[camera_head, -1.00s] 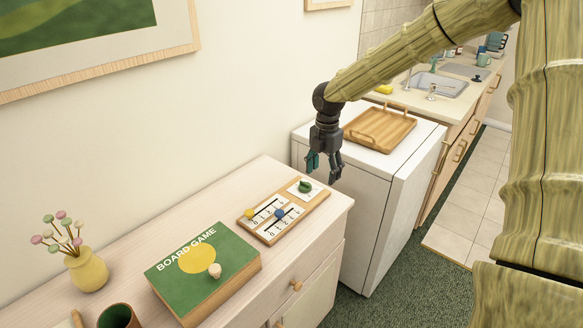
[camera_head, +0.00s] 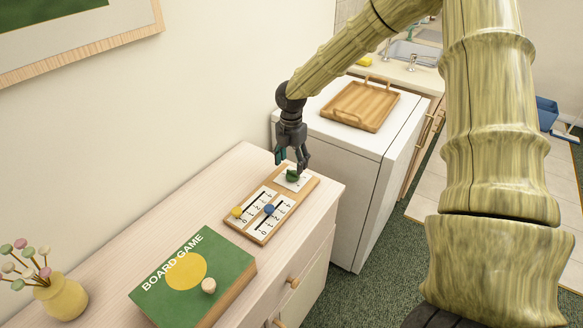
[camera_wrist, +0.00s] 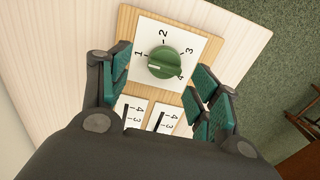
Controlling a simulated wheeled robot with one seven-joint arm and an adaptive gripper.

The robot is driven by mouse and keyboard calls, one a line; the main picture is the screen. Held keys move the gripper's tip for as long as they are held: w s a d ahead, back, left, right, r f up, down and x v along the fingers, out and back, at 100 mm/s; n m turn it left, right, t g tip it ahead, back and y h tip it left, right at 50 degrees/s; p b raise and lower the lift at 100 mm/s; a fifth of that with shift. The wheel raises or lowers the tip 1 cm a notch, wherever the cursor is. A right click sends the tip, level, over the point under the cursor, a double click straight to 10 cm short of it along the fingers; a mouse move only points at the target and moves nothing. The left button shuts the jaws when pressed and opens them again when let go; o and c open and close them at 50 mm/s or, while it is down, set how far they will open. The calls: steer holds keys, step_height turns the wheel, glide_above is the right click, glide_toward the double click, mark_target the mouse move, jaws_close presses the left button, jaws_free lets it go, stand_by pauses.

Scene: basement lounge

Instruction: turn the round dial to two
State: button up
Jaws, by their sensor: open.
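The round green dial (camera_head: 292,176) sits on a white plate at the far end of a wooden board (camera_head: 259,236). In the wrist view, the dial (camera_wrist: 165,58) has the numbers 1 to 4 around it. Its short white mark lies on the left part, pointing left and a little below the 1. My gripper (camera_head: 292,163) is just above the dial, pointing down. In the wrist view its open fingers (camera_wrist: 160,78) stand to the left and right of the dial, apart from it. The gripper body hides the board's near part there.
The board also bears a yellow slider knob (camera_head: 237,212) and a blue slider knob (camera_head: 269,209). A green board game box (camera_head: 215,262) and a yellow vase (camera_head: 62,299) stand nearer on the cabinet. A white appliance (camera_head: 372,140) with a wooden tray (camera_head: 384,121) stands beyond.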

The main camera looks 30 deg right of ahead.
mark_target(292, 171)
steer(key=shift+w+f, duration=0.1)
steer(key=shift+f, duration=0.5)
steer(key=shift+s+d+f, duration=0.1)
steer(key=shift+s+f, duration=0.1)
steer(key=shift+f, duration=0.05)
steer(key=shift+s+f, duration=0.2)
steer(key=shift+s, duration=0.3)
steer(key=shift+w+f, duration=0.45)
steer(key=shift+f, duration=0.1)
steer(key=shift+s+r, duration=0.2)
steer(key=shift+s, duration=0.05)
steer(key=shift+c, duration=0.7)
steer(key=c, duration=0.9)
